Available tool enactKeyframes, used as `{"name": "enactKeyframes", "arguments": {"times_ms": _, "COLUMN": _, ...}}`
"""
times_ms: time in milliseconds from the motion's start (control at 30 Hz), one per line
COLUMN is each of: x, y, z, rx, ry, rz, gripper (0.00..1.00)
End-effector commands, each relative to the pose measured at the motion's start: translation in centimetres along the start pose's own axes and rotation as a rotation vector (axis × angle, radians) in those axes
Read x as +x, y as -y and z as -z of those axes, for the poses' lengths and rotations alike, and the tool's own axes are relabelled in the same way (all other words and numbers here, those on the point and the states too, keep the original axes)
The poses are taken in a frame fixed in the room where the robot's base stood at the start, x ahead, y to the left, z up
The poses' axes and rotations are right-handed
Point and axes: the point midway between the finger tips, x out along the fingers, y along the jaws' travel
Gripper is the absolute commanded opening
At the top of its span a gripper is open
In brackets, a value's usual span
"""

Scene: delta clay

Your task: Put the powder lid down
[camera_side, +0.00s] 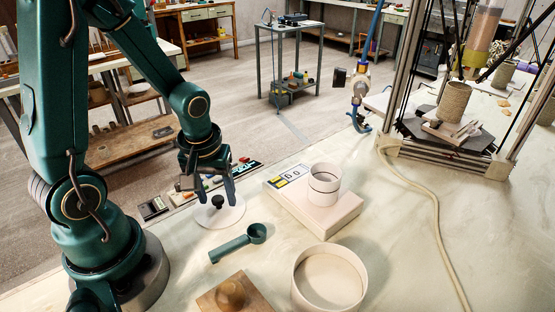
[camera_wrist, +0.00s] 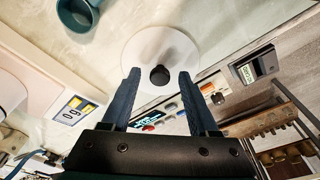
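The powder lid (camera_side: 228,217) is a white disc with a black knob (camera_side: 217,202). It appears to lie flat on the pale worktop, near the worktop's far edge. In the wrist view the lid (camera_wrist: 147,47) shows its knob (camera_wrist: 160,76) between my fingertips. My gripper (camera_side: 216,198) is open just above the lid, one finger on each side of the knob. The wrist view shows a gap between the knob and each finger of my gripper (camera_wrist: 159,75). The exact height of the fingertips over the disc is hard to tell.
A teal scoop (camera_side: 239,243) lies in front of the lid. A scale (camera_side: 320,210) carrying a pale cup (camera_side: 324,187) stands to the right. A large pale ring-shaped container (camera_side: 330,280) and a wooden block (camera_side: 230,294) are nearer the camera. Small devices (camera_side: 153,208) line the edge behind.

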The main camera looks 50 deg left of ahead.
Motion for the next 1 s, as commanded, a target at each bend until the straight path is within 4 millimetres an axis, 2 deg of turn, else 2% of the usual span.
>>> {"name": "enactKeyframes", "arguments": {"times_ms": 267, "x": -0.1, "y": 0.0, "z": 0.1, "rx": 0.000, "ry": -0.002, "rz": -0.001, "gripper": 0.60}}
{"name": "enactKeyframes", "arguments": {"times_ms": 467, "x": -1.6, "y": -0.1, "z": 0.3, "rx": -0.001, "ry": -0.008, "rz": -0.003, "gripper": 0.60}}
{"name": "enactKeyframes", "arguments": {"times_ms": 1000, "x": -10.2, "y": -0.1, "z": 0.2, "rx": 0.001, "ry": -0.006, "rz": -0.005, "gripper": 0.60}}
